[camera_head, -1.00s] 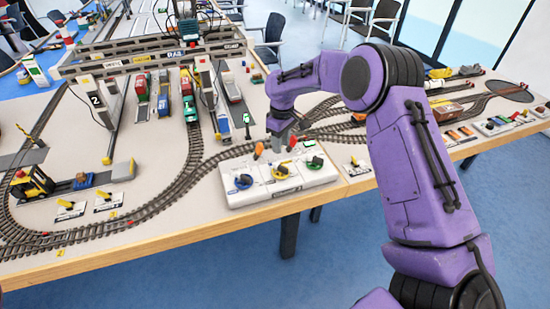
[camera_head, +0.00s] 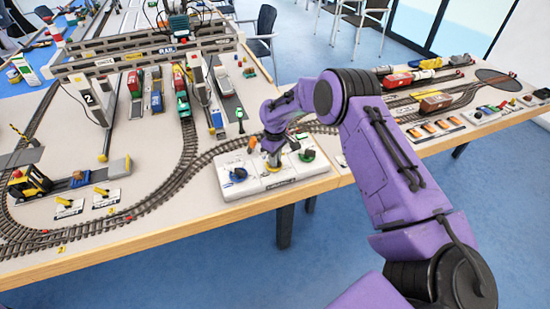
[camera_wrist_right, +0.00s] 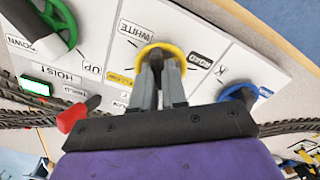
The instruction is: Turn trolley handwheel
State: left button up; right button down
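The white control box (camera_head: 240,190) stands near the table's front edge and carries three handwheels. The yellow handwheel (camera_wrist_right: 180,49) is in the middle, between labels reading "WHITE" and "ROAD". My right gripper (camera_wrist_right: 161,62) is over it, pointing down, with its two grey fingertips within the yellow rim. The fingers hide the wheel's centre, so I cannot tell whether they grip it. In the head view my right gripper (camera_head: 272,160) covers most of the yellow wheel. My left gripper is not in view.
A blue handwheel (camera_head: 238,174) and a green handwheel (camera_head: 307,155) flank the yellow one. A red-tipped lever (camera_wrist_right: 78,114) stands close to my right gripper. Rail track (camera_head: 180,178) runs behind the box. The model gantry crane (camera_head: 150,58) stands farther back.

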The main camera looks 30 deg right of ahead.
jog(key=shift+n, duration=0.3)
jog(key=n+b, duration=0.1)
jog(key=n, duration=0.2)
jog(key=shift+f, duration=0.1)
jog(key=n, duration=0.3)
jog(key=shift+w+d+n+b, duration=0.1)
jog(key=shift+n+b, duration=0.2)
jog(key=shift+b, duration=0.05)
jog(key=n, duration=0.3)
jog(key=shift+b, duration=0.35)
jog(key=shift+w+n, duration=0.1)
jog(key=shift+n, duration=1.9)
jog(key=c, duration=1.2)
grip_release()
jog(key=shift+o, duration=0.2)
jog(key=shift+w+b, duration=0.1)
jog(key=shift+b, duration=0.2)
